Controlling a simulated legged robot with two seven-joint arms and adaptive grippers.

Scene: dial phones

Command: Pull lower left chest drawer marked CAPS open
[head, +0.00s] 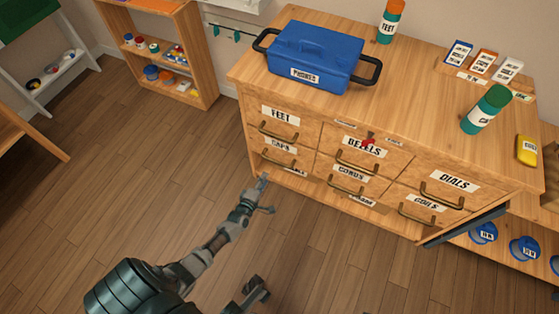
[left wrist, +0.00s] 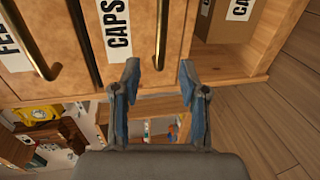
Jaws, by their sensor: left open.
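The drawer marked CAPS (head: 281,149) is in the lower left of the wooden chest, below the FEET drawer, and looks shut. Its label (left wrist: 117,30) and brass bar handle (left wrist: 162,28) also show in the left wrist view. My left gripper (head: 267,194) is open and empty, just in front of the chest's lower left part. In the left wrist view its two fingertips (left wrist: 159,76) stand apart, with the near end of the CAPS handle between and just beyond them. Contact is not visible. Another dark gripper part (head: 255,291), seemingly my right gripper, shows low in the head view; its jaws are unclear.
The FEET handle (head: 278,132) is close above. A blue PHONES box (head: 318,52) and green bottles stand on top. An open shelf runs below the drawers. The floor (head: 150,170) at left is clear.

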